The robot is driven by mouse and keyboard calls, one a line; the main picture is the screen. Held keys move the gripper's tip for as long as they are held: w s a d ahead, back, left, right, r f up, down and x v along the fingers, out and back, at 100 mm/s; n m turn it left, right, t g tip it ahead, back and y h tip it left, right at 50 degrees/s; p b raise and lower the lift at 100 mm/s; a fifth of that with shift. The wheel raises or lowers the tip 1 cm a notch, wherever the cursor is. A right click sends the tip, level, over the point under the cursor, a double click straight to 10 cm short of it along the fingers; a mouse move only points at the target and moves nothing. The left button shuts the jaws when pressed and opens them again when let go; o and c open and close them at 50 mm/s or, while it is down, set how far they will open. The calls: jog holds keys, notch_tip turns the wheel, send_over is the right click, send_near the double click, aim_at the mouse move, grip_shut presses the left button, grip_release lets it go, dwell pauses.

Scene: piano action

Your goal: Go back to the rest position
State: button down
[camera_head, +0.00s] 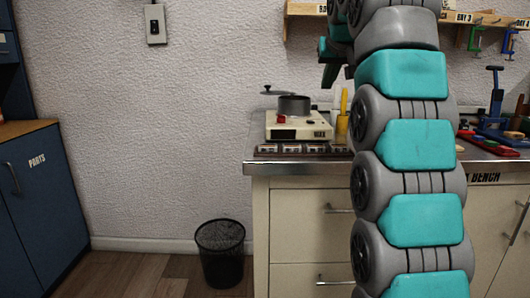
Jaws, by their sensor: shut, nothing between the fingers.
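My arm of teal and grey links rises through the right half of the view and bends over at the top. The upper part of the arm is cut off by the top edge of the view.
A cream heater (298,126) bears a dark pot (294,104) on the metal-topped bench (290,168). A yellow-handled tool (343,112) stands beside it. Clamps and tools lie right. A mesh bin (220,252) stands on the floor, a blue cabinet (45,205) at left.

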jog(key=s+f+g, duration=1.1)
jog(key=s+f, duration=3.3)
jog(key=s, duration=0.3)
jog(key=shift+s+f+g, duration=0.15)
jog(key=shift+s+g, duration=0.15)
